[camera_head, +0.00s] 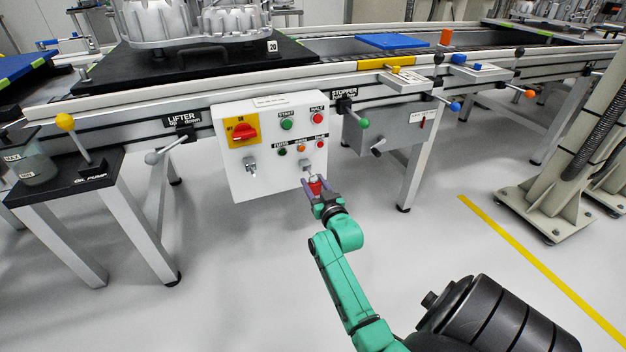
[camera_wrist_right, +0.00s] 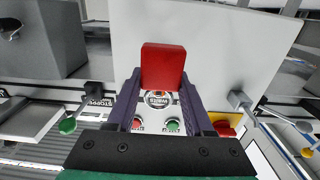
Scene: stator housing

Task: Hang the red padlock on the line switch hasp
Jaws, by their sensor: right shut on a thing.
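The red padlock (camera_head: 316,187) is gripped by my right gripper (camera_head: 322,200), just below and in front of the white control panel (camera_head: 262,188). In the right wrist view, the red padlock body (camera_wrist_right: 163,67) sits between the purple fingers of the right gripper (camera_wrist_right: 161,95). A metal fitting (camera_head: 307,166) on the panel's lower right is just above the padlock; I cannot tell whether the shackle touches it. Another metal fitting (camera_head: 250,165), which may be a hasp, is below the red rotary switch (camera_head: 244,131) on its yellow plate. My left gripper is out of view.
Panel buttons, including the green START (camera_head: 286,125) and red HALT (camera_head: 317,119), are above the padlock. A grey STOPPER box (camera_head: 388,130) with levers stands right of the panel. The lifter lever (camera_head: 165,150) is at left. The floor (camera_head: 260,270) below is clear.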

